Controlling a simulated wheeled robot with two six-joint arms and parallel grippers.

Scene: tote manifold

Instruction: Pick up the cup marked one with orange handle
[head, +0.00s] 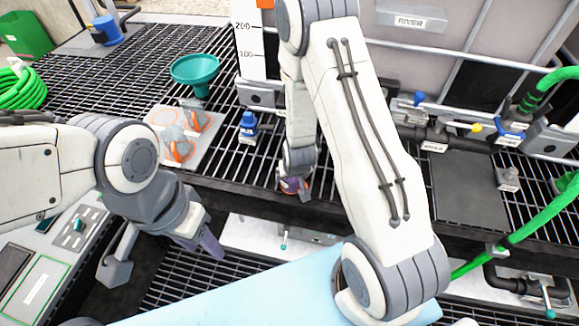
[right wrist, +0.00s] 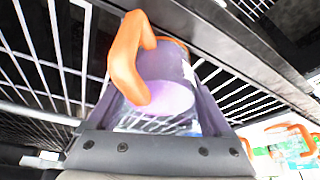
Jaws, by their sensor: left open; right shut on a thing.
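My right gripper (right wrist: 156,92) is shut on a grey-purple cup (right wrist: 168,72) with an orange handle (right wrist: 124,62) in the right wrist view. The handle points up and left in that view; no number on the cup can be read. My left gripper (head: 165,250) is open and empty at lower left.
A teal funnel (head: 195,70) and a small blue-capped bottle (head: 248,124) stand on the black grating (head: 150,50). A caged tote (head: 450,55) with pipes and valves is at right. A green hose (head: 510,235) crosses lower right. Orange handles (right wrist: 290,130) show in the right wrist view.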

